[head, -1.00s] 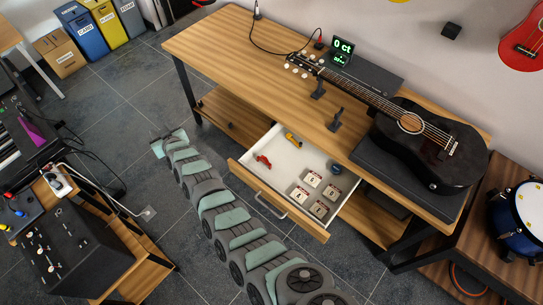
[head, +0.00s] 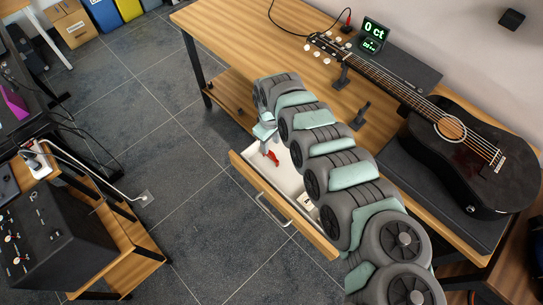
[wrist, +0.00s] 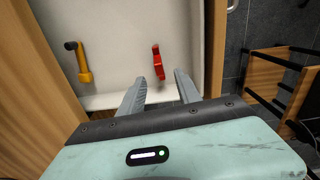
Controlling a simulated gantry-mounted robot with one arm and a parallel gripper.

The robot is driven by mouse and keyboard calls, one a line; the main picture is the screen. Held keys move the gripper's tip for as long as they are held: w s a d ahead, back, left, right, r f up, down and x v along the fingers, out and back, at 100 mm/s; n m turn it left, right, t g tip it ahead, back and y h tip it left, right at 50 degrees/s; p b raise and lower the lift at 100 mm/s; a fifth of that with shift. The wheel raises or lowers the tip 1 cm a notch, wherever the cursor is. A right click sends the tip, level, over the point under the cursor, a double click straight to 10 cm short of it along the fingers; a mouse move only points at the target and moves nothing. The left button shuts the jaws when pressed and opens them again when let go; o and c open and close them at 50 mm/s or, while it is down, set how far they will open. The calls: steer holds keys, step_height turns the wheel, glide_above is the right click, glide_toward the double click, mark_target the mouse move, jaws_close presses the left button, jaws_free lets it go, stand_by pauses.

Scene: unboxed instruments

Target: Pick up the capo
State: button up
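A small red clamp-like object, probably the capo (wrist: 158,62), lies on the white floor of the open drawer (wrist: 118,28). It also shows in the head view (head: 273,158), just beside my gripper (head: 266,145). In the wrist view my gripper (wrist: 159,75) is open and empty. Its two fingers point toward the red object, which shows between and a little beyond the tips. A yellow object with a black end (wrist: 80,62) lies to the left in the drawer. My arm hides much of the drawer in the head view.
The drawer's wooden front (head: 287,208) with a metal handle faces the floor. A black guitar (head: 455,150) lies on the workbench (head: 230,45) above, near small dark stands (head: 361,115). A white card-like block (head: 306,202) shows in the drawer.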

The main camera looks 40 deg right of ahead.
mark_target(271, 153)
steer(key=f+b, duration=0.1)
steer(key=f, duration=0.3)
steer(key=f+b, duration=0.1)
steer(key=f, duration=0.2)
steer(key=shift+s+f+b, duration=0.2)
steer(key=shift+f+b, duration=0.1)
steer(key=shift+f, duration=0.1)
steer(key=shift+d+r, duration=0.1)
jaws_close()
